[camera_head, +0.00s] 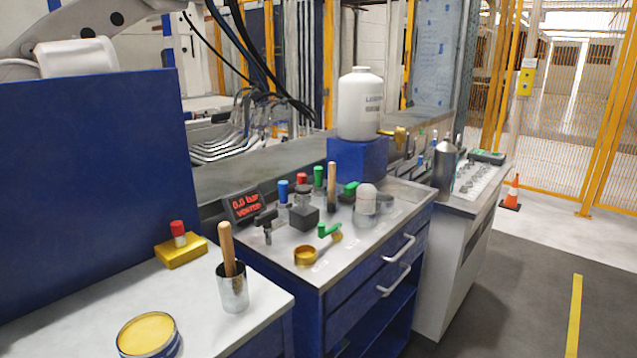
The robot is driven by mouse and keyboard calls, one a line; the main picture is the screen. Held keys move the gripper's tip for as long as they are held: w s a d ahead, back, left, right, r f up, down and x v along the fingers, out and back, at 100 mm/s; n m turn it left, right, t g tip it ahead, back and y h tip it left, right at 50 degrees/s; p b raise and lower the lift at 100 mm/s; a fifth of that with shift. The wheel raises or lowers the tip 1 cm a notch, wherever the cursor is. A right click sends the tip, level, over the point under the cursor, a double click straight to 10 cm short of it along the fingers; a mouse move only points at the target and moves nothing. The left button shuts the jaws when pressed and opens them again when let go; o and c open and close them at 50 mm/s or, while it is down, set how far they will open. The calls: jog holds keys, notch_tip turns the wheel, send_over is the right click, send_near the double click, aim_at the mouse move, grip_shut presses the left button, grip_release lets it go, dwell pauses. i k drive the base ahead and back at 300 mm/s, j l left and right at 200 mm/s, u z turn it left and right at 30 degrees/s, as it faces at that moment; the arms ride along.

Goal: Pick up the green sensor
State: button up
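Several small green things stand on the middle bench, and I cannot tell for certain which is the green sensor. A green-topped upright cylinder (319,177) stands behind a wooden handle, beside similar red-topped (302,180) and blue-topped (283,191) ones. A green block (351,188) sits to its right, near the blue box. A green lever-shaped piece (329,230) lies near the bench's front, beside a small brass ring-like cup (305,255). My gripper is not in view.
A grey block (304,216), a red-lit display (247,207) and a clear jar (365,205) crowd the green things. A large white bottle (360,105) stands on a blue box (357,158) behind. A metal cup (232,288) and a yellow-filled tin (147,335) are on the left bench.

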aim_at(318, 186)
jog(key=i+l, duration=0.2)
jog(key=l, duration=0.2)
jog(key=i+l, duration=0.15)
jog(key=l, duration=0.2)
jog(key=i+l, duration=0.2)
jog(key=l, duration=0.2)
jog(key=i+l, duration=0.15)
jog(key=l, duration=0.25)
jog(key=z, duration=0.05)
